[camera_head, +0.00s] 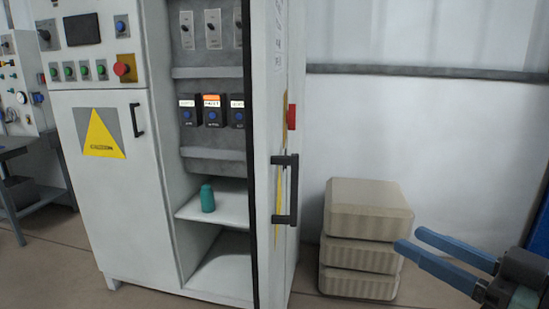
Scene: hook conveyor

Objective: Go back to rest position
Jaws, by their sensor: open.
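My gripper (405,240) reaches in from the lower right with two blue fingers. The fingers are apart and nothing is between them. It is in front of the right side of the stacked beige blocks in the picture, clear of the cabinet. The rest of my arm is mostly out of view at the right edge.
A white control cabinet (112,180) stands at left centre, its narrow door (268,120) open toward me with a black handle. A teal bottle (207,199) stands on an inner shelf. Several beige blocks (368,208) are stacked by the wall. Some floor shows at the lower left.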

